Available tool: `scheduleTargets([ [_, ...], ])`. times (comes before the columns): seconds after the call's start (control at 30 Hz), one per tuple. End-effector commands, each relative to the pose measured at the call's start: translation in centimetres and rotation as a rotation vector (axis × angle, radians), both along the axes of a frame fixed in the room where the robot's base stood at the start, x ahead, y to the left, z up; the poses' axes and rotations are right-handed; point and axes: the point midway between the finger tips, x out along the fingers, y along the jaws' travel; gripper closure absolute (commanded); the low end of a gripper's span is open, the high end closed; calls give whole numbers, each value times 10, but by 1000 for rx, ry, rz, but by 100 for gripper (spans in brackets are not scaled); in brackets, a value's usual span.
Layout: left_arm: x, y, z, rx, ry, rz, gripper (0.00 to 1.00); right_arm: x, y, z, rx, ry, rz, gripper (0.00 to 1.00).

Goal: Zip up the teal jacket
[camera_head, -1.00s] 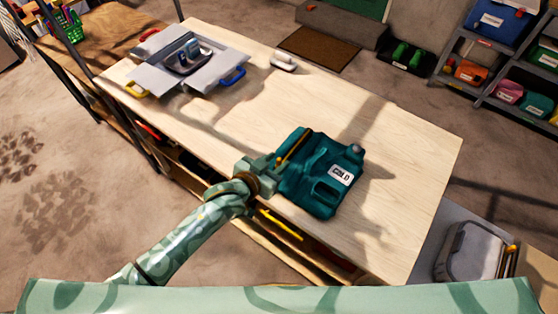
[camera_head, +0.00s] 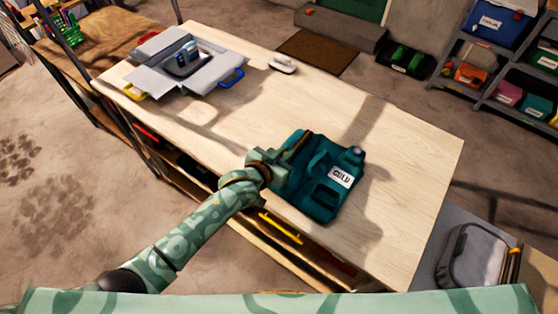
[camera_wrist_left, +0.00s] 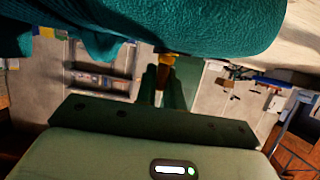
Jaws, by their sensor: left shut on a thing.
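My left gripper (camera_head: 279,166) is at the jacket's left edge, close to the cloth. In the left wrist view its two fingers (camera_wrist_left: 163,88) are shut on a small orange-brown piece, seemingly the zip pull (camera_wrist_left: 167,61). The zip's teeth cannot be made out. My right gripper is out of view.
The workbench (camera_head: 400,150) is clear around the jacket. A grey open-flapped box (camera_head: 175,75) stands at its far left, and a small white-topped item (camera_head: 283,64) at the back edge. A grey bag (camera_head: 472,255) sits off the bench at right.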

Motion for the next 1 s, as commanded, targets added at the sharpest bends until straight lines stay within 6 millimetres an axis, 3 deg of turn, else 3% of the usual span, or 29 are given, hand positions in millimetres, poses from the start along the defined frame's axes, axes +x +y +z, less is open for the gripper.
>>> scheduleTargets([
  [0.33,6,-5,-1,2,2,0,100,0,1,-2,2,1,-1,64],
  [0.43,6,-5,-1,1,2,0,68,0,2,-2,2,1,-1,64],
  [0.77,5,-4,1,1,1,0,67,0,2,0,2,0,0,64],
  [1.0,-27,19,20,1,2,0,67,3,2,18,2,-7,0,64],
])
